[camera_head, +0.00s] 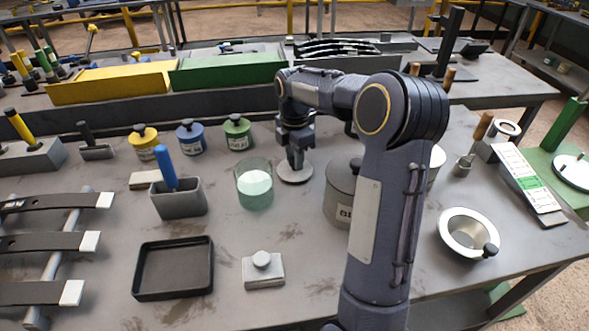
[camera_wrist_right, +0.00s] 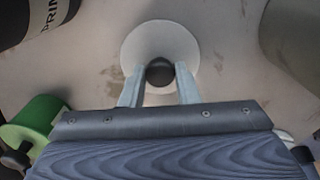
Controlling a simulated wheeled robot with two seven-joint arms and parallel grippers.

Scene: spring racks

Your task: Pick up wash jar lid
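The wash jar lid is a flat pale grey disc (camera_head: 296,173) with a dark round knob. It lies at the middle of the table, right of an open glass jar (camera_head: 254,187) of pale green liquid. My right gripper (camera_head: 295,164) points straight down over it. In the right wrist view the lid (camera_wrist_right: 152,40) shows beyond the fingers, and the knob sits between the two fingertips (camera_wrist_right: 160,74), with no clear gap on either side. I cannot tell whether the lid is clear of the tabletop. My left gripper is not in view.
A grey lettered canister (camera_head: 341,193) stands close right of the lid, partly behind my right arm. Green (camera_head: 237,133), blue (camera_head: 190,138) and yellow (camera_head: 142,142) tins stand behind left. A black tray (camera_head: 173,294) and a knobbed grey block (camera_head: 263,271) lie in front.

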